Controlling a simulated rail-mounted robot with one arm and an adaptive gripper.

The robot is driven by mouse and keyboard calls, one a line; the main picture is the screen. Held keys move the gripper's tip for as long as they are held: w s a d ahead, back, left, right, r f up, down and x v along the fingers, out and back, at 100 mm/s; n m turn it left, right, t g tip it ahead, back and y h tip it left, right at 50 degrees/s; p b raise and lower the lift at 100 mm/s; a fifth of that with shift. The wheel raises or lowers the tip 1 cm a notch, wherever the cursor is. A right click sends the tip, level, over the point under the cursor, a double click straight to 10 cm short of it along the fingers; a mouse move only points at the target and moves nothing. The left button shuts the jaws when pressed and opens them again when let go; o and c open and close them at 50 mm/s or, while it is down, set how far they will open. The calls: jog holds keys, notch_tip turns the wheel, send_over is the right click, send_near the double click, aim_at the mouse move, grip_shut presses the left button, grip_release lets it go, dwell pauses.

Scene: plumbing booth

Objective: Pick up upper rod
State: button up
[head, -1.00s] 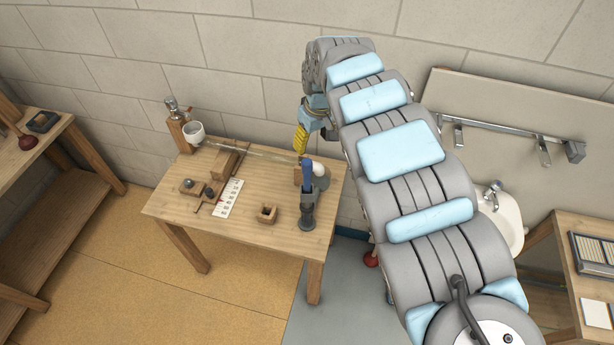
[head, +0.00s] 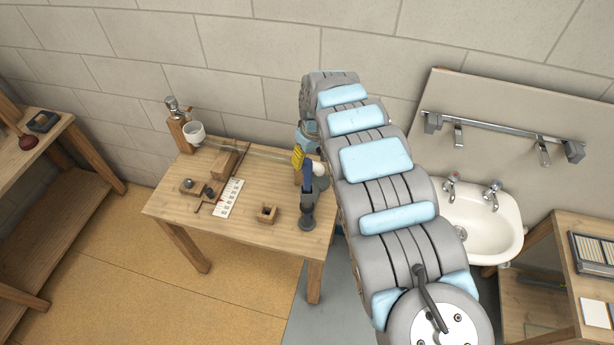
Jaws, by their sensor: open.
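A thin, pale, translucent rod (head: 250,151) runs above the wooden table from beside the white cup (head: 195,133) at its left end toward a blue-topped grey stand (head: 307,180). It looks like the upper rod. My gripper (head: 297,158) shows as a yellow finger part at the rod's right end, just above and behind the blue part of the stand. The gripper is open. My arm and the stand hide most of it, so I cannot tell whether it touches the rod.
The wooden table (head: 180,212) also holds a wooden block (head: 230,160), a white marked strip (head: 229,198) and a small wooden holder (head: 267,214). A round white object (head: 319,168) sits beside the stand. A sink (head: 484,225) is at the right.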

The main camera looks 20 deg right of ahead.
aim_at(306, 162)
jog(key=shift+w+a+f+p, duration=0.1)
jog(key=shift+a+f+p, duration=0.05)
jog(key=shift+f, duration=0.5)
jog(key=shift+w+a+f+p, duration=0.1)
jog(key=shift+a+f+p, duration=0.1)
jog(key=shift+f, duration=0.4)
jog(key=shift+w+a+f+p, duration=0.1)
jog(key=shift+f+p, duration=0.05)
jog(key=shift+f, duration=0.5)
jog(key=shift+d+f, duration=0.1)
jog(key=shift+f, duration=0.75)
jog(key=shift+w, duration=0.1)
grip_shut()
